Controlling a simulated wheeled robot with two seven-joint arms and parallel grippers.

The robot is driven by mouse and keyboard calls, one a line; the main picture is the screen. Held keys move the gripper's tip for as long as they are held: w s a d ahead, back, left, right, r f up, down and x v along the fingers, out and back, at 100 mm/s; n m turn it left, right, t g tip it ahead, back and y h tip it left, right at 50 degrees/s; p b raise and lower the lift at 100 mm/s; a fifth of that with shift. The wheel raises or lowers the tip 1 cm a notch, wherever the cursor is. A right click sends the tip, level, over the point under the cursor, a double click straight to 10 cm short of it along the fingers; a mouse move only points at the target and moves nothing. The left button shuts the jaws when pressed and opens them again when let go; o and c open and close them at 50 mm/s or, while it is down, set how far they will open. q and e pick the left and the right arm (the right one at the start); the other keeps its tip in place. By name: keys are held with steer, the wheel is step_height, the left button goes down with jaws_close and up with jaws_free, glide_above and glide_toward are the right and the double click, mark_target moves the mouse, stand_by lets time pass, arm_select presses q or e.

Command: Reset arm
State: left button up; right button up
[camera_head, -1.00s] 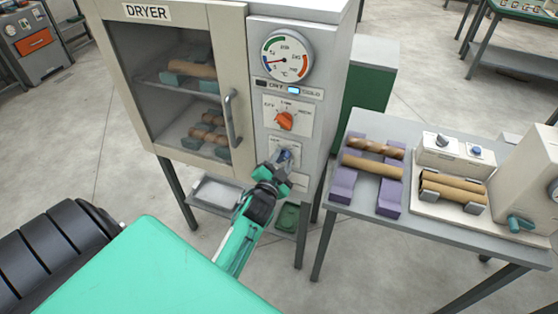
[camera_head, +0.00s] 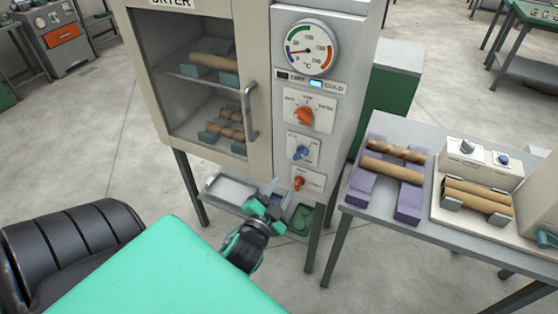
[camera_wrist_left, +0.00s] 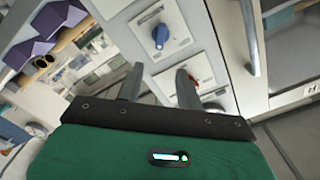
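My left gripper (camera_head: 273,193) is in front of the dryer's lower front, below the control panel, with its two fingers apart and nothing between them. In the left wrist view its fingers (camera_wrist_left: 158,84) also stand apart and empty. The dryer (camera_head: 259,85) stands at the centre with its door closed. Its panel has a large orange knob (camera_head: 305,114), a blue knob (camera_head: 300,152) and a small orange knob (camera_head: 299,184). The blue knob also shows in the left wrist view (camera_wrist_left: 160,36), beyond the fingers and clear of them. My right gripper is out of view.
A grey table (camera_head: 440,232) at the right holds wooden rolls on purple stands (camera_head: 408,204) and a cream machine (camera_head: 470,163). A shelf tray (camera_head: 230,190) is under the dryer, close to my gripper. Open floor lies to the left.

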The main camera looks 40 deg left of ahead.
arm_select(q)
steer(key=shift+s, duration=0.15)
stand_by(0.4)
steer(key=d+f+g+h, duration=0.1)
steer(key=d+f+g, duration=0.15)
steer(key=f, duration=0.95)
steer(key=d+f+g+h, duration=0.2)
steer(key=d+f, duration=0.1)
steer(key=f, duration=0.9)
steer(key=s+d+f+n+g, duration=0.15)
steer(key=s+f, duration=0.25)
steer(key=f, duration=0.4)
steer(key=s+d+f+g, duration=0.2)
steer(key=s+f, duration=0.2)
steer(key=f, duration=0.4)
steer(key=s+a+f+g, duration=0.1)
steer(key=s+f+g, duration=0.2)
steer(key=s+f, duration=0.3)
steer(key=s+a+f+n+g, duration=0.1)
steer(key=s+f+g, duration=0.1)
steer(key=s+f, duration=0.5)
steer(key=s+a+f+g+h, duration=0.1)
steer(key=s+f+g, duration=0.2)
steer(key=s, duration=1.3)
step_height(320, 180, down, 4)
steer(key=shift+s+r+g, duration=0.1)
steer(key=shift+s+g, duration=0.1)
steer(key=shift+g, duration=0.1)
steer(key=shift+d+n, duration=0.1)
steer(key=shift+n, duration=0.15)
